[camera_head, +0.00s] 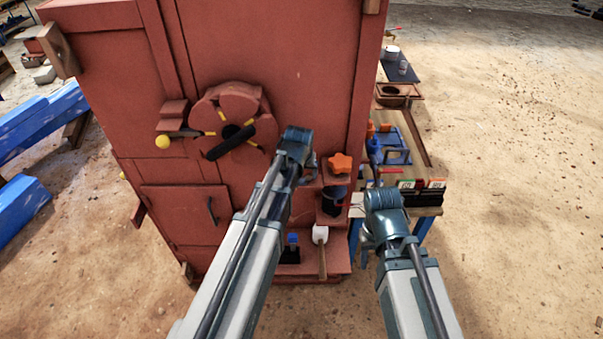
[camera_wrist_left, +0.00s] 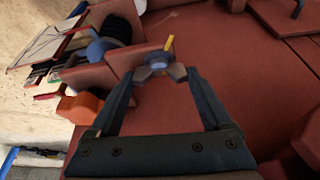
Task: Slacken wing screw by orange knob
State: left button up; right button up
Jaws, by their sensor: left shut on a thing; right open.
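The wing screw (camera_wrist_left: 157,62) is a small blue-grey piece with a yellow mark beside it, on the red crusher wall. My left gripper (camera_wrist_left: 160,72) has its two fingertips closed on it from both sides. In the head view my left wrist hides the screw and most of that gripper (camera_head: 307,165). The orange knob (camera_head: 340,163) is star-shaped and sits on a small red ledge just right of my left wrist. It also shows at the left in the left wrist view (camera_wrist_left: 80,108). My right gripper (camera_head: 366,238) is right of the crusher, apart from the knob, its fingers mostly hidden.
The red crusher (camera_head: 270,50) carries a round hub with a black handle (camera_head: 230,143) and a yellow ball knob (camera_head: 162,142). A white-headed mallet (camera_head: 320,235) rests on its lower ledge. A cluttered workbench (camera_head: 425,211) stands at right. Bare ground lies farther right.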

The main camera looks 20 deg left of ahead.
pick_arm(q)
jog(key=n+y, duration=0.1)
jog(key=n, duration=0.2)
jog(key=n+g+y, duration=0.1)
jog(key=n, duration=0.2)
jog(key=shift+w+d, duration=0.2)
jog(key=n+g, duration=0.1)
jog(key=n, duration=0.2)
jog(key=n+g+y, duration=0.1)
jog(key=n, duration=0.2)
jog(key=shift+n, duration=0.3)
jog(key=o, duration=1.2)
jog(key=shift+c, duration=0.2)
jog(key=shift+y, duration=0.3)
jog(key=p+v, duration=1.3)
jog(key=v, duration=0.1)
jog(key=shift+w, duration=0.25)
